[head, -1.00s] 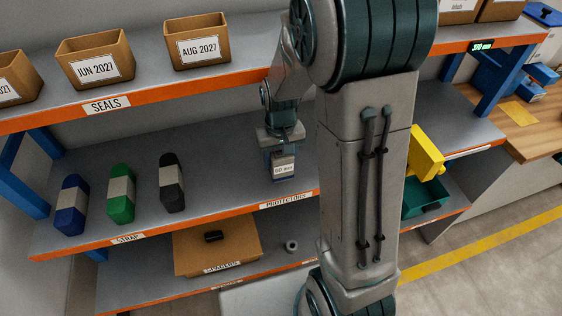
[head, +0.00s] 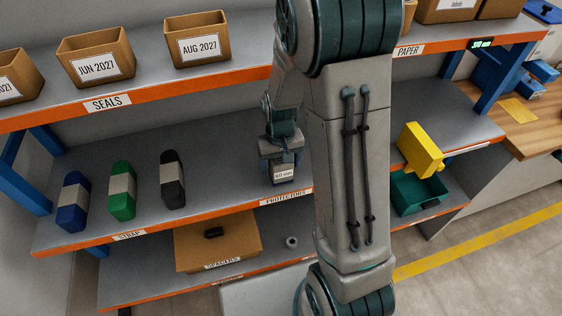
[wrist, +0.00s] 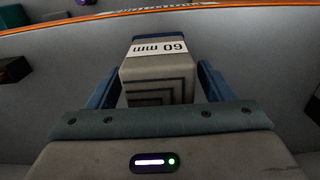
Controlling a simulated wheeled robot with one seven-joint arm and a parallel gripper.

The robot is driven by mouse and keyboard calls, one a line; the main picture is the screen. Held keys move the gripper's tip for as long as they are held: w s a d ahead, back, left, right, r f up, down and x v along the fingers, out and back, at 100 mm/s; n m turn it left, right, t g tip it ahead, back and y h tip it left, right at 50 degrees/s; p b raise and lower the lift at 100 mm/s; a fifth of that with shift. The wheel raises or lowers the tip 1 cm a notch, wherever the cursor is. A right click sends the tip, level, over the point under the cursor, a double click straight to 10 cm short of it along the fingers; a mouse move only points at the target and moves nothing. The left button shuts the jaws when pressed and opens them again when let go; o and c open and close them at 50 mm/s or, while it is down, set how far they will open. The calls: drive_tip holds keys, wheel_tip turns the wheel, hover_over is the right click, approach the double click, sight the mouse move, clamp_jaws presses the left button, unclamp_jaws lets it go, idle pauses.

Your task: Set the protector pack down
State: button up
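The protector pack (head: 284,172) is a small block with a white label, which reads 60 mm upside down in the wrist view (wrist: 158,67). My gripper (head: 280,160) points down over it at the PROTECTORS section of the middle shelf. In the wrist view, the blue fingers (wrist: 161,78) stand on either side of the pack, close against it, and appear shut on it. The pack is upright, low over the shelf near its front edge. Whether its underside touches the shelf cannot be told.
The middle shelf (head: 225,190) has blue (head: 73,203), green (head: 121,192) and black (head: 172,180) strap rolls at left. A SPACERS box (head: 240,245) stands below. Labelled seal boxes (head: 95,58) stand on the shelf above.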

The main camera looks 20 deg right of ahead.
drive_tip(key=shift+r, duration=0.15)
wheel_tip(320, 180, up, 12)
drive_tip(key=shift+f+b, duration=0.25)
drive_tip(key=shift+b, duration=0.15)
drive_tip(key=s+r+t, duration=0.2)
drive_tip(key=s+r, duration=0.2)
drive_tip(key=s, duration=0.3)
drive_tip(key=s+r+t, duration=0.2)
drive_tip(key=s+r, duration=0.2)
drive_tip(key=s, duration=0.3)
drive_tip(key=shift+s, duration=0.35)
drive_tip(key=shift+d, duration=0.1)
